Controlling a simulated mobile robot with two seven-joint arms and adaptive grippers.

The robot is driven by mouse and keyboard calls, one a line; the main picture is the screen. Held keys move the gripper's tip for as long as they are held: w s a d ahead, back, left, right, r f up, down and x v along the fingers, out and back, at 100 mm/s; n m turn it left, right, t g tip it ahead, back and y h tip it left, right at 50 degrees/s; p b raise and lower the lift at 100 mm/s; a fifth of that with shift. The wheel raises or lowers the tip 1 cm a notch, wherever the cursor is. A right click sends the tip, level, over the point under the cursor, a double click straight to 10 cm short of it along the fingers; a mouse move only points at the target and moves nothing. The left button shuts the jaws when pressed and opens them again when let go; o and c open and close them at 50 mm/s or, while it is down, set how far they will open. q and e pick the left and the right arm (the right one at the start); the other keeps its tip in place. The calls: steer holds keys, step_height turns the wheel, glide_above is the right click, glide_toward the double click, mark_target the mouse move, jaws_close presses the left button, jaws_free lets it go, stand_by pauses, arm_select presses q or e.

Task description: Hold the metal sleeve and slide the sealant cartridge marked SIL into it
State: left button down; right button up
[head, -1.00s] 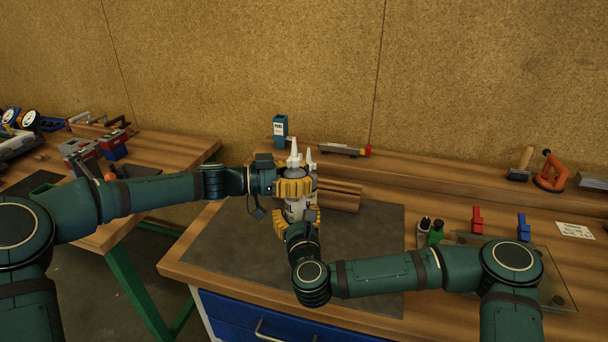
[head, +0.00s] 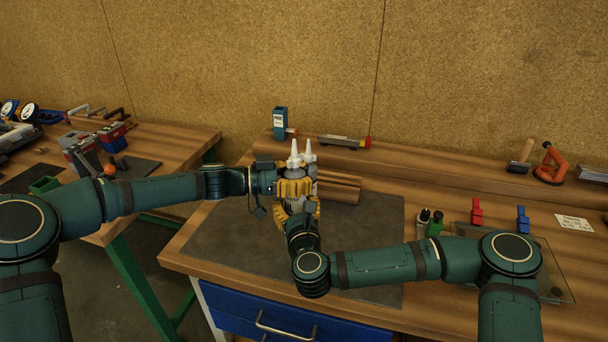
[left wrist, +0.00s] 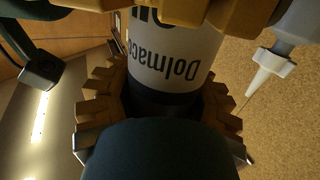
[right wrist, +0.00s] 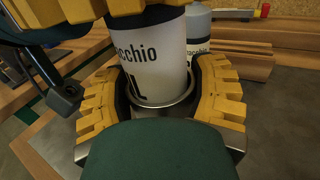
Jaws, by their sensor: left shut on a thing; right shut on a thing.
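The sealant cartridge (head: 294,160) stands upright, its white nozzle up, in my left gripper (head: 294,187), which is shut around its upper part. Its white label, partly hidden, shows in the left wrist view (left wrist: 175,55) and the right wrist view (right wrist: 152,55). My right gripper (head: 300,210), just below, is shut on the metal sleeve (right wrist: 163,103), whose rim shows between the yellow fingers. The cartridge's lower end appears inside the rim, which cuts off the label's last letter. The depth is hidden.
A second white-nozzled cartridge (head: 309,158) stands close behind; it also shows in the right wrist view (right wrist: 199,30). Wooden pieces (head: 338,186) lie to its right. Small bottles (head: 429,223) and a glass pane (head: 545,270) are farther right. The dark mat (head: 235,235) is clear at left.

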mark_target(304, 169)
arm_select(q)
steer(key=shift+f, duration=1.85)
steer(key=shift+r, duration=5.35)
steer(key=shift+f, duration=1.75)
